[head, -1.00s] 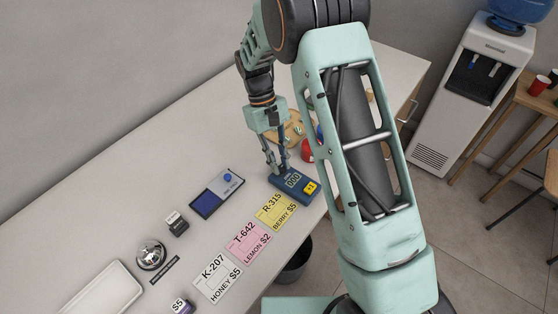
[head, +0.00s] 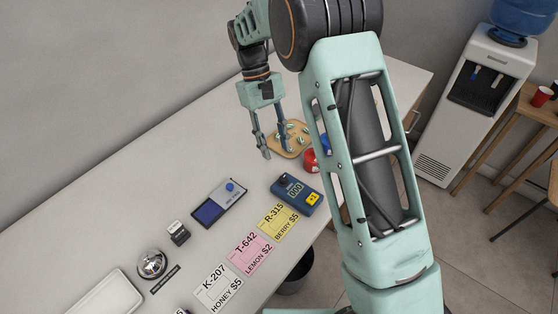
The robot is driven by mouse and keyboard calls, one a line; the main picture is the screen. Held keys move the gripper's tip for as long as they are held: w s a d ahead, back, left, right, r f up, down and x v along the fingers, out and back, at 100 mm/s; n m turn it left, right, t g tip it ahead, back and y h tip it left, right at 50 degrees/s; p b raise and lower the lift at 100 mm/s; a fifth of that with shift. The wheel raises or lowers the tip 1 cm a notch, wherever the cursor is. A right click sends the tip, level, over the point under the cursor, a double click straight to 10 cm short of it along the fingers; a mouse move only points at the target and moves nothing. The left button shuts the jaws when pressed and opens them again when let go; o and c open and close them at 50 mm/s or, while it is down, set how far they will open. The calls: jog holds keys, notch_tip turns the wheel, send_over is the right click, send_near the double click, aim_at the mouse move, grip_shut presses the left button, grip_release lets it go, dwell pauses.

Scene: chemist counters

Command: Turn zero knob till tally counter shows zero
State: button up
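The tally counter (head: 296,192) is a blue box with a small display and a yellow +1 button (head: 312,198), lying on the counter top. Its display (head: 295,188) appears to read 000, though the digits are small. A dark zero knob (head: 281,181) seems to sit at its far left end. My gripper (head: 276,151) is beyond the tally counter in the head view, apart from it. Its two fingers are spread and empty, pointing down.
Beside it lie a blue and grey device (head: 219,204), yellow (head: 277,222), pink (head: 251,248) and white (head: 223,287) cards, and a bell (head: 152,264). A wooden tray (head: 301,139) and a red item (head: 311,161) are near my gripper.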

jog(key=shift+v, duration=1.75)
